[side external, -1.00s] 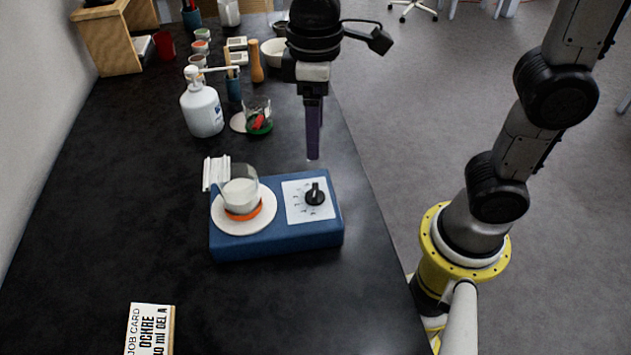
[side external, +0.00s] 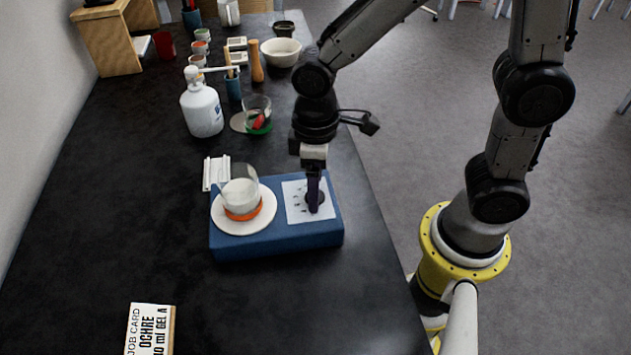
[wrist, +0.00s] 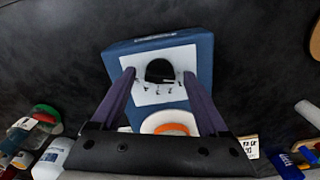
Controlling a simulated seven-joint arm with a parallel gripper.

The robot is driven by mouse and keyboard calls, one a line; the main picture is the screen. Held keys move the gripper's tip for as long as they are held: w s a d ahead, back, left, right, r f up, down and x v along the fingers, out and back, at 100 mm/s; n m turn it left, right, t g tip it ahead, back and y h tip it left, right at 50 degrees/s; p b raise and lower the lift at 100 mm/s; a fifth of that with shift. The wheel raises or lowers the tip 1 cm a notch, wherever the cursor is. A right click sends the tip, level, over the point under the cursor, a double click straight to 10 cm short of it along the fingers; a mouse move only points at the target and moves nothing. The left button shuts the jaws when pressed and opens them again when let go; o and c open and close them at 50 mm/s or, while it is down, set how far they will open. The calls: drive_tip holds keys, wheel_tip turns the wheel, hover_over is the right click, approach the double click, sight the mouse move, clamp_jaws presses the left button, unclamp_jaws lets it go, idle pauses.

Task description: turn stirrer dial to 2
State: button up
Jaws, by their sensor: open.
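The blue stirrer (side external: 278,240) stands on the black bench, with a white dial panel (side external: 295,207) on its right side. The black dial (wrist: 159,71) shows in the wrist view between the two purple fingers. My gripper (side external: 314,208) points down over the dial; in the wrist view its fingers (wrist: 160,84) are apart, one on each side of the dial, with gaps. In the side view the fingers hide most of the dial. Its pointer and the printed numbers are too small or hidden to read. A glass beaker (side external: 240,187) with white contents stands on the stirrer's round white plate (side external: 243,223).
A white rack-like piece (side external: 216,173) stands behind the stirrer's left end. A white bottle (side external: 202,110) and a glass with red and green contents (side external: 257,115) stand farther back. A job card (side external: 150,330) is at the front left. The bench left of the stirrer is clear.

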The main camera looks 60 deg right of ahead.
clamp_jaws()
idle(0.3)
drive_tip(key=m, duration=1.1)
drive_tip(key=shift+m, duration=0.4)
idle(0.5)
unclamp_jaws()
